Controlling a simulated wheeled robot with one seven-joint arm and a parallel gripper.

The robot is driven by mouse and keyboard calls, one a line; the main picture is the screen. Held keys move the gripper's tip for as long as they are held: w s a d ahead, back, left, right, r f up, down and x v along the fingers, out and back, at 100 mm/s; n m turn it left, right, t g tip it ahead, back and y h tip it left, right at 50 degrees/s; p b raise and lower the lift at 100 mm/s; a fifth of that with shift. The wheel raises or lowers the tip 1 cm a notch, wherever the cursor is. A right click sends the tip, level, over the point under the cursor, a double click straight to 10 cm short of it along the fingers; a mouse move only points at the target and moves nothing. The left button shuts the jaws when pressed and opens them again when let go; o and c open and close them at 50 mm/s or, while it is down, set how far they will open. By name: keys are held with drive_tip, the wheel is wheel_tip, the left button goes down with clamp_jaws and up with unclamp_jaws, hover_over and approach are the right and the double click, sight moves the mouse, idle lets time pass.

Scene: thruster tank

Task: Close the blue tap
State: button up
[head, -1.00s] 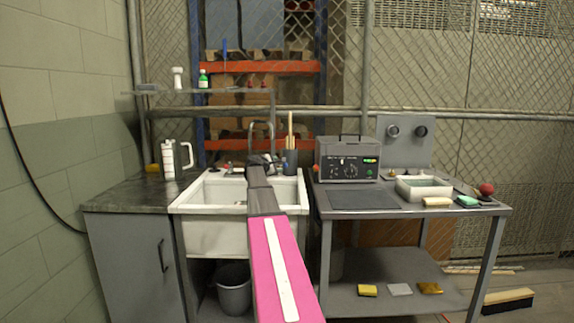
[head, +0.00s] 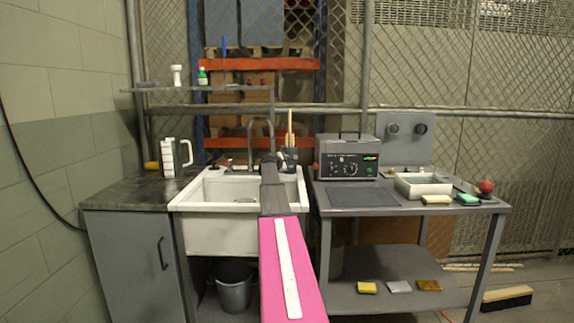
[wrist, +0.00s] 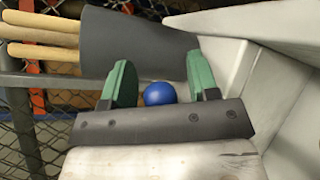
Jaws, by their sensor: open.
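The blue tap's round knob (wrist: 159,93) shows in the wrist view, between the two green fingers of my gripper (wrist: 160,80). The fingers are apart, with one on each side of the knob. A gap shows on both sides, wider on the right. The stem below the knob is hidden by my gripper's dark body. In the head view my gripper (head: 279,158) is at the back right of the sink, beside the grey spout (head: 271,128), and my arm hides the blue tap there.
A dark cup (wrist: 140,45) with wooden handles stands close to the fingers. The white sink (head: 215,235) is below, and its wall (wrist: 240,70) is close on the right in the wrist view. A grey device (head: 347,158) stands on the table to the right.

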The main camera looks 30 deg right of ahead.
clamp_jaws()
